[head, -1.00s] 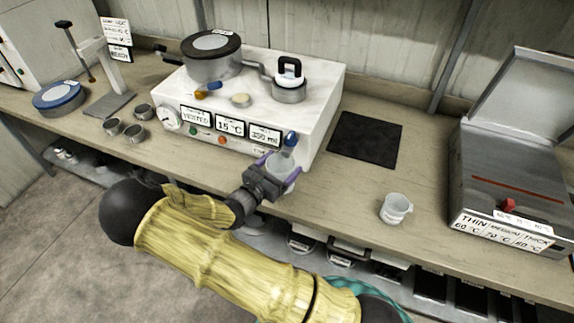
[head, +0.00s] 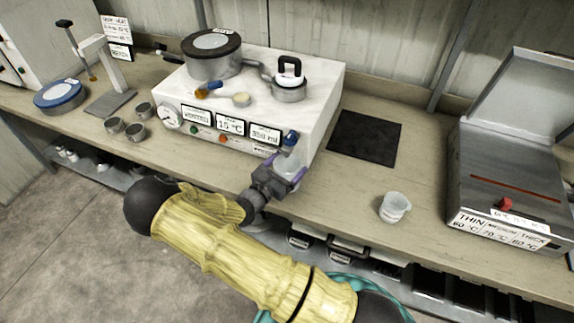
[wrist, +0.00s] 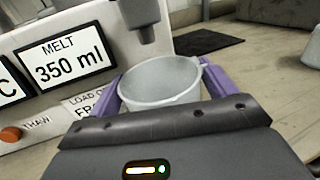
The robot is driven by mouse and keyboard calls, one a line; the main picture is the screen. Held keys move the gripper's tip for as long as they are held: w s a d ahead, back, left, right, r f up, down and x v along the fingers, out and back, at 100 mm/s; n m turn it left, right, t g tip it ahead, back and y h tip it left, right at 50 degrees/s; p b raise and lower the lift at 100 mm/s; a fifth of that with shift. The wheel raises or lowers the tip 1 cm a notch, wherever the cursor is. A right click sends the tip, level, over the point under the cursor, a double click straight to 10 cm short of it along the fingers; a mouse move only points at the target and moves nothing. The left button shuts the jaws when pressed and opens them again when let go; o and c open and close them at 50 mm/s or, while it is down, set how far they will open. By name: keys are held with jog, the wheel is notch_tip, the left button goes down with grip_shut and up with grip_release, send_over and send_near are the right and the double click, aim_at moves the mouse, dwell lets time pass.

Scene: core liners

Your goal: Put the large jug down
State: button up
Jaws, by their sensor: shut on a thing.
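The large jug (wrist: 160,82) is a translucent pale cup with an open top. It shows between the purple fingers of my gripper (head: 286,172), which is shut on it. In the wrist view the jug looks upright and empty, just in front of the white machine and below its dark spout (wrist: 140,15). In the head view the jug (head: 287,163) is partly hidden by my gripper. I cannot tell whether its base touches the bench.
The white machine (head: 325,100) has a display reading 350 ml. A black mat (head: 364,137) lies right of it. A smaller jug (head: 394,207) stands near the bench front, left of a grey open-lidded box (head: 510,190). The bench (head: 340,190) between is clear.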

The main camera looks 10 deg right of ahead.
jog(key=shift+f, duration=0.15)
jog(key=o, duration=0.9)
jog(key=b+v, duration=0.1)
jog(key=v, duration=0.5)
jog(key=b+v, duration=0.1)
jog(key=v, duration=0.5)
jog(key=shift+r+b, duration=0.25)
jog(key=shift+b, duration=0.05)
